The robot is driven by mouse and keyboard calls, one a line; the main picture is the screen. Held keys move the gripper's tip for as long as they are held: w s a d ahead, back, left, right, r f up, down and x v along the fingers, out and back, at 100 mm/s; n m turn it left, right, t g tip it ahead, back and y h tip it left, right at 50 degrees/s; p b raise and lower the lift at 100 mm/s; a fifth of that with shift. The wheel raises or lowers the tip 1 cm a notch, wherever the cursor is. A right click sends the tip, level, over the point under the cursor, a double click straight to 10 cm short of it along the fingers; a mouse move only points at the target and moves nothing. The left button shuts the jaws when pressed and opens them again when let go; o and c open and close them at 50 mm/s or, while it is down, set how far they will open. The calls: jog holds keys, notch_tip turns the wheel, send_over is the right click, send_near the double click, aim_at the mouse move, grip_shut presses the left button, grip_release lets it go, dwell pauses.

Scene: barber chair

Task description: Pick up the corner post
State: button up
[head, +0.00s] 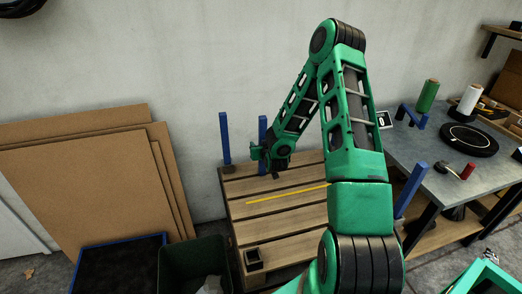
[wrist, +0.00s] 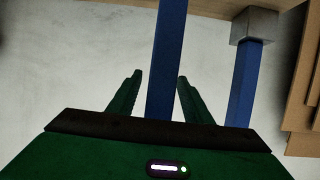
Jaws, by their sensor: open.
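Two blue corner posts stand upright at the back of the wooden pallet (head: 285,205): one at its back left corner (head: 225,137), one a little to the right (head: 262,130). My gripper (head: 268,160) is at the right one of these. In the wrist view my open gripper (wrist: 158,78) has this post (wrist: 166,55) between its two green fingers in the picture; contact cannot be told. The back left post (wrist: 243,85) shows to the right there, with its grey bracket (wrist: 254,25). Another blue post (head: 410,188) stands at the right, partly behind my arm.
An empty dark bracket (head: 254,259) sits at the pallet's front left. A yellow strip (head: 285,195) lies on the slats. Cardboard sheets (head: 85,185) lean at left. A dark bin (head: 195,262) stands front left, a workbench (head: 430,150) with spools at right. A wall is close behind.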

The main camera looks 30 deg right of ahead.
jog(key=shift+w, duration=0.1)
jog(key=shift+c, duration=0.3)
grip_shut()
jog(key=shift+r, duration=0.15)
